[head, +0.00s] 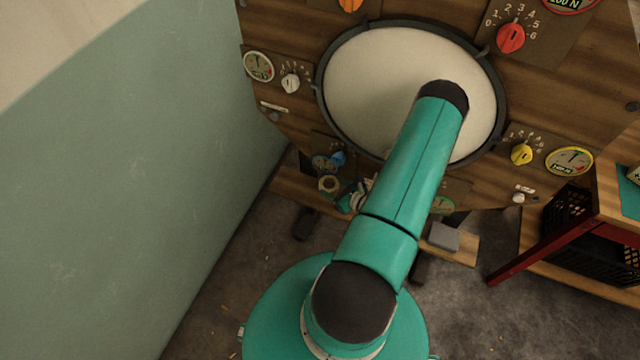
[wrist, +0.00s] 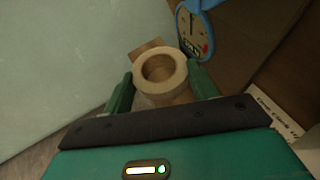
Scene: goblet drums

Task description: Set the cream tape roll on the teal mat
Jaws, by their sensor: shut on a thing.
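The cream tape roll (wrist: 159,92) is a short ring with an open hole. In the wrist view it sits between the two green fingers of my gripper (wrist: 162,86), which is shut on it. In the head view the roll (head: 322,186) shows small, left of my arm and below the big round drum face, with my gripper (head: 347,198) partly hidden by my arm. The teal mat (head: 628,191) lies on the wooden table at the right edge of the head view and is cut off by the frame.
A wooden panel (head: 285,35) with dials and knobs stands close behind the roll. A blue knob and gauge (wrist: 190,32) are close to it in the wrist view. A pale green wall (head: 120,170) is at the left. A black crate (head: 568,215) is under the table's red frame.

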